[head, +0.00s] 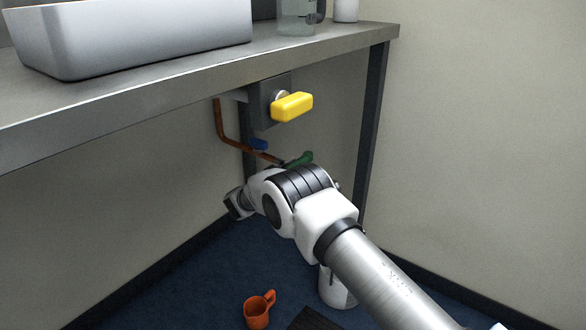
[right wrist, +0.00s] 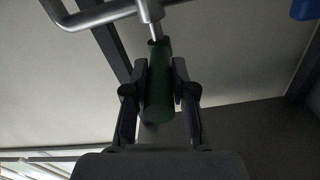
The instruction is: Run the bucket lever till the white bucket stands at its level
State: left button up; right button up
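A green lever handle (right wrist: 158,90) stands between the two fingers of my right gripper (right wrist: 160,72) in the right wrist view. The fingers lie against its two sides. In the head view the green handle (head: 301,159) shows just above my right arm, which hides the fingers. A blue lever handle (head: 258,144) is to its left on the copper pipe (head: 222,122). A white bucket (head: 335,290) stands on the floor, partly hidden behind my right arm. Its level inside is hidden. The frames do not label which lever is the bucket's. My left gripper is not in view.
A large yellow handle (head: 292,107) juts from a grey box under the steel table (head: 340,42). A white basin (head: 135,40), a clear jug (head: 297,18) and a white cup (head: 346,10) stand on top. An orange mug (head: 257,312) and a dark grate (head: 316,320) lie on the blue floor.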

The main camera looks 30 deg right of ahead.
jog(key=o, duration=0.4)
jog(key=v, duration=1.2)
